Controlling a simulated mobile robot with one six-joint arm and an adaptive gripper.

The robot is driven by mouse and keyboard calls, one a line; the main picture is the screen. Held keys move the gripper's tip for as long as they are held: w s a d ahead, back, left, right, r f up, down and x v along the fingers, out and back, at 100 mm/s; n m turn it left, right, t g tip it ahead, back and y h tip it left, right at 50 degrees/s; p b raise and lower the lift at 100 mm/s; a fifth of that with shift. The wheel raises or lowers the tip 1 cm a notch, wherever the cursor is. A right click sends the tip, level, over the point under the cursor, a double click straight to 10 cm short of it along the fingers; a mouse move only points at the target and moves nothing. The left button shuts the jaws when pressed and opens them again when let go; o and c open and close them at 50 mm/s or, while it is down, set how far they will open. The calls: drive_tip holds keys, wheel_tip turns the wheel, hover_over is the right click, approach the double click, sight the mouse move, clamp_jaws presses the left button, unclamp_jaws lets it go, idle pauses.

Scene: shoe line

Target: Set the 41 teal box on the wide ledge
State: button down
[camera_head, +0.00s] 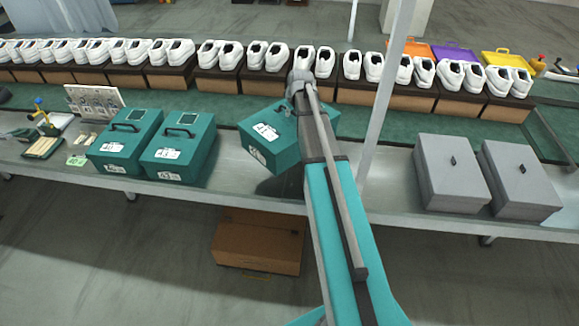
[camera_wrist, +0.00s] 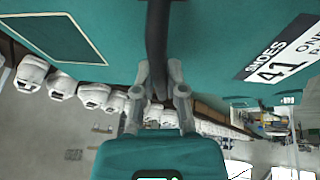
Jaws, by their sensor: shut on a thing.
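The 41 teal box (camera_head: 258,152) hangs from my gripper (camera_head: 300,86), tilted, over the grey ledge (camera_head: 385,190) in the head view. In the wrist view the fingers of my gripper (camera_wrist: 158,90) are shut on the dark handle of the 41 teal box (camera_wrist: 225,35), and its label reading 41 is at right. A dark shadow lies on the ledge beneath the box. My arm covers the right part of the box, and I cannot tell its exact height above the ledge.
Two teal boxes (camera_head: 124,142) (camera_head: 180,148) stand on the ledge at left. Two grey boxes (camera_head: 452,178) (camera_head: 520,182) stand at right. White shoes on brown boxes (camera_head: 268,80) line the green belt behind. A thin post (camera_head: 383,100) rises close right of my arm. A cardboard box (camera_head: 258,240) is below.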

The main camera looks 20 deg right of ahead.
drive_tip(key=shift+d, duration=0.3)
drive_tip(key=shift+s+d, duration=0.1)
drive_tip(key=shift+s, duration=0.1)
drive_tip(key=shift+s+d+f+n, duration=0.1)
drive_tip(key=shift+s+d+n, duration=0.1)
drive_tip(key=shift+s, duration=0.25)
drive_tip(key=shift+s+d+f+n, duration=0.1)
drive_tip(key=shift+s+n, duration=0.1)
drive_tip(key=shift+s, duration=0.2)
drive_tip(key=s+d+n+g+y+b, duration=0.1)
drive_tip(key=s+d+n+y, duration=0.1)
drive_tip(key=s+n, duration=0.5)
drive_tip(key=shift+s+f+y, duration=0.4)
drive_tip(key=shift+s+y, duration=0.1)
drive_tip(key=shift+s, duration=1.9)
drive_tip(key=w+f+b, duration=0.2)
drive_tip(key=w, duration=0.1)
drive_tip(key=w+a+f+b, duration=0.1)
drive_tip(key=w+f+b, duration=0.1)
drive_tip(key=w, duration=0.1)
drive_tip(key=w+a+f+b, duration=0.1)
drive_tip(key=w+f+b, duration=0.1)
drive_tip(key=w, duration=0.2)
drive_tip(key=shift+a, duration=0.25)
drive_tip(key=shift+w+a+f+b, duration=0.2)
drive_tip(key=shift+w+f+b, duration=0.5)
drive_tip(key=shift+f+b, duration=0.1)
drive_tip(key=shift+w+a+f+b, duration=0.15)
drive_tip(key=shift+w+f+b, duration=0.55)
drive_tip(key=shift+b, duration=0.05)
